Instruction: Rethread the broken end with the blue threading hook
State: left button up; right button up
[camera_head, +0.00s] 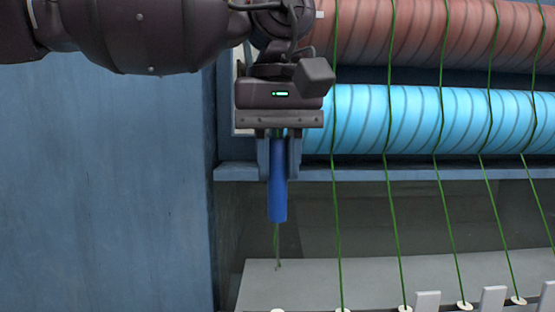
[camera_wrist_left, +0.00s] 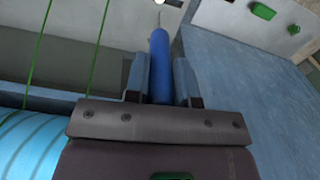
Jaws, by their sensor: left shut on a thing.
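My left gripper (camera_head: 278,174) points down at the left end of the rollers, shut on the blue handle of the threading hook (camera_head: 278,202). In the left wrist view, the blue handle (camera_wrist_left: 160,62) lies between the two fingers, with a thin shank at its far end. In the head view, a short green strand (camera_head: 277,243) shows below the handle and ends above the pale grey plate. I cannot tell whether it hangs on the hook or behind it. A white eyelet (camera_head: 278,310) is partly visible at the bottom edge, below the strand.
Several green yarns (camera_head: 394,215) run down over the red roller (camera_head: 440,35) and light-blue roller (camera_head: 420,118) to white eyelets (camera_head: 405,308) along the grey plate (camera_head: 300,275). White upright tabs (camera_head: 492,298) stand at lower right. A blue panel (camera_head: 110,190) fills the left side.

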aim_at(278, 218)
pick_arm(q)
jog(key=shift+f+b, duration=1.1)
jog(key=shift+f, duration=0.7)
jog(key=shift+f+b, duration=0.55)
jog(key=shift+f, duration=0.55)
pick_arm(e)
jog(key=shift+w+a+f+t, duration=0.1)
jog(key=shift+w+f+t, duration=0.2)
jog(key=shift+w+f, duration=0.5)
jog(key=shift+w+r, duration=0.15)
pick_arm(q)
jog(key=shift+f, duration=0.1)
pick_arm(e)
jog(key=shift+s, duration=0.25)
jog(key=shift+r, duration=0.15)
